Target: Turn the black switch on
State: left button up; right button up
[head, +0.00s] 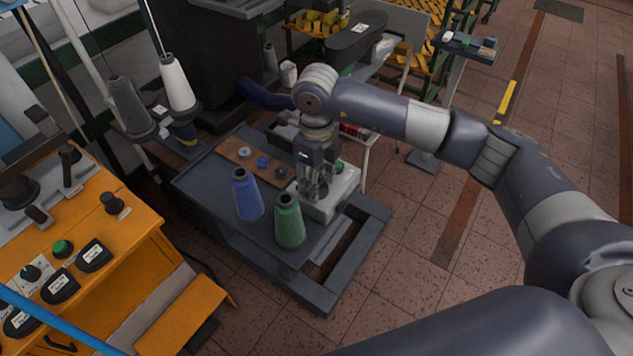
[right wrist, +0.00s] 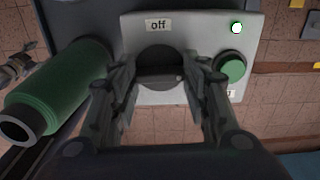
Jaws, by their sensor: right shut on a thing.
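The black switch (right wrist: 160,62) is a round dark knob on a light grey control box (right wrist: 137,28), below a label reading "off". Its raised bar looks roughly horizontal in the right wrist view. My right gripper (right wrist: 163,78) has one finger on each side of the knob and is shut on it; the fingers hide part of the box and a second label. In the head view the right gripper (head: 314,190) points down onto the box (head: 343,190) at the right of a grey cart top. My left gripper is not in view.
A green spool (head: 289,221) and a blue spool (head: 246,195) stand close by on the cart (head: 205,190). An orange console (head: 110,260) stands at left. Tiled floor at right is open.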

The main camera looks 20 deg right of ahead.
jog(key=shift+w+r+m, duration=0.1)
jog(key=shift+m, duration=0.2)
jog(key=o, duration=1.1)
jog(key=shift+c, duration=0.2)
notch_tip(320, 180, up, 12)
dwell(0.4)
